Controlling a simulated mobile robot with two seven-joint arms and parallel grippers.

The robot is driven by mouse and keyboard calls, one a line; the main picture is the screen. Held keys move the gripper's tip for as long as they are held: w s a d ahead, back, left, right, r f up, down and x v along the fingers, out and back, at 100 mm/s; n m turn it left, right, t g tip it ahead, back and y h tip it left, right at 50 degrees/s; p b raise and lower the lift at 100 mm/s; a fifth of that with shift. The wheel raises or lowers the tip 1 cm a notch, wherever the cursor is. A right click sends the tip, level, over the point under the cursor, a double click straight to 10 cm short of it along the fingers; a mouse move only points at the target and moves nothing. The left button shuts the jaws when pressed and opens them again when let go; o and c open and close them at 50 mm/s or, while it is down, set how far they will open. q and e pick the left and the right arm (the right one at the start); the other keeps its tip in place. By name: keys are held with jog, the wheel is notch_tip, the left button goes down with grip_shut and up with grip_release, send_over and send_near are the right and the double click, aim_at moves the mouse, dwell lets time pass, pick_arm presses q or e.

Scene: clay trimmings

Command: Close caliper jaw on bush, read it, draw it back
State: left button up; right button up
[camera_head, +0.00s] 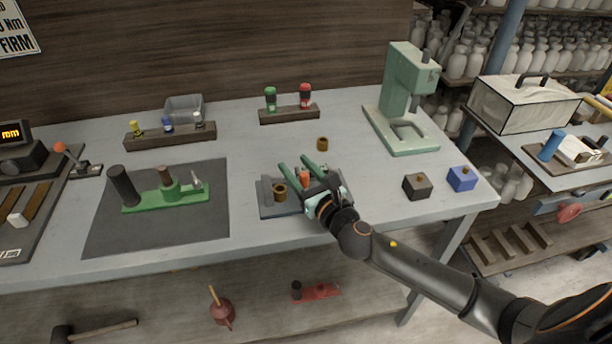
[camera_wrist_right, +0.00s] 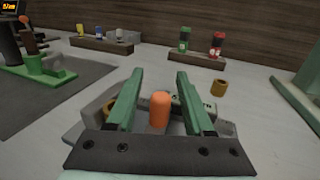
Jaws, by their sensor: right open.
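The caliper (camera_head: 266,208) is a low grey fixture near the table's front edge. A brass-coloured bush (camera_head: 280,192) stands at its left part. An orange knob (camera_head: 305,177) rises from the fixture and also shows in the right wrist view (camera_wrist_right: 160,108). My right gripper (camera_head: 297,165) is open, its two green fingers reaching over the fixture. In the wrist view the fingers (camera_wrist_right: 160,72) stand on either side of the knob, with gaps visible. The jaw faces and any reading are mostly hidden by my gripper. My left gripper is out of view.
A loose brass ring (camera_head: 322,143) stands behind the fixture. A green press (camera_head: 403,100) is at the back right, black (camera_head: 417,187) and blue (camera_head: 462,178) blocks at the right. A green stand (camera_head: 170,194) sits on a dark mat (camera_head: 215,215) at left.

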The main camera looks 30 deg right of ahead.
jog(key=s, duration=0.7)
jog(key=s+d+b, duration=0.1)
jog(key=s, duration=0.3)
jog(key=shift+s+f, duration=0.1)
jog(key=shift+s, duration=0.55)
